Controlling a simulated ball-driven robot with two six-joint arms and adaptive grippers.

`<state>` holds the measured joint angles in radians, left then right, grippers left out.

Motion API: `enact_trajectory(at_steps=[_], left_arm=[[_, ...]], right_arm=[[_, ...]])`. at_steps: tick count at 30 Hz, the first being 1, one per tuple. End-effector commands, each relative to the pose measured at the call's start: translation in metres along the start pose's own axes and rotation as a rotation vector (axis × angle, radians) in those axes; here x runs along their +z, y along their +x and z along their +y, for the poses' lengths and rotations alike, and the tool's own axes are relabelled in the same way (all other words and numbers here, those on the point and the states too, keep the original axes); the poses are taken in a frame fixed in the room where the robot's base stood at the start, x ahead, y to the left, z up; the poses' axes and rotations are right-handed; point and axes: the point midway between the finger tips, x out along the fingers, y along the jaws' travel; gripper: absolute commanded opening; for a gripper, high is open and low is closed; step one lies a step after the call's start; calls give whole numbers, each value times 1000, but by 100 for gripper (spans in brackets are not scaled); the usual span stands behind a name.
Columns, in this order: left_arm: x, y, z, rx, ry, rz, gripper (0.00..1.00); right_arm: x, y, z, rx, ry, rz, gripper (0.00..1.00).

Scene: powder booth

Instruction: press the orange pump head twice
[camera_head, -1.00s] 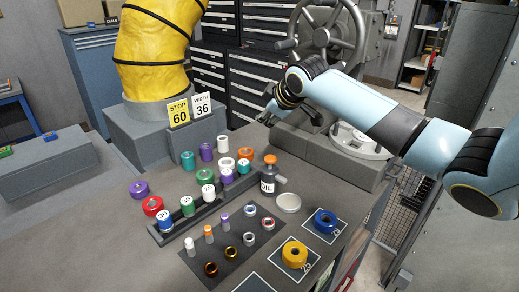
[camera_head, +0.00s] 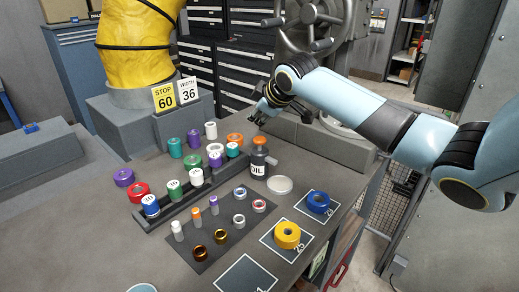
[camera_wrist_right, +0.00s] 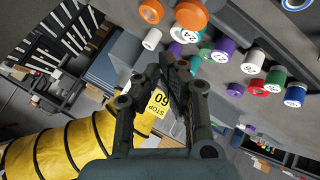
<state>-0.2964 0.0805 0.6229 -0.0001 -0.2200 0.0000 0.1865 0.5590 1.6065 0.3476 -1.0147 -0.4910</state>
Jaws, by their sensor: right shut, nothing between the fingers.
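The orange pump head (camera_head: 259,141) tops a dark bottle labelled OIL (camera_head: 258,160), which stands upright at the back of the grey table. My right gripper (camera_head: 257,117) is shut and empty. In the head view it sits just above the pump head in the picture, with a small gap between them. In the right wrist view the closed fingers (camera_wrist_right: 172,62) point toward the top, and an orange cap that looks like the pump head (camera_wrist_right: 192,14) shows beyond them. I cannot judge the depth gap well. My left gripper is out of view.
Several tape rolls and capped cylinders stand left of the bottle along a dark rack (camera_head: 190,197). A pale round lid (camera_head: 279,185) lies at its right. Yellow (camera_head: 287,235) and blue (camera_head: 319,202) rolls sit on marked squares. Sign cards (camera_head: 176,94) stand behind.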

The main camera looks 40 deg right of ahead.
Motion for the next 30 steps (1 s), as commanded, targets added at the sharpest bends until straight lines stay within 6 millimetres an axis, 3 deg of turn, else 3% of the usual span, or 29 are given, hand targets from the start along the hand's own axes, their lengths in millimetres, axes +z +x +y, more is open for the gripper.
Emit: enact_trajectory(at_steps=[1,8,30], left_arm=[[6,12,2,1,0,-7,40],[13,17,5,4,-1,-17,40],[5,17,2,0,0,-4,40]], right_arm=[[6,9,-6,0,0,0,0],[14,20,-15,0,1,1,0],[15,21,-15,0,1,1,0]])
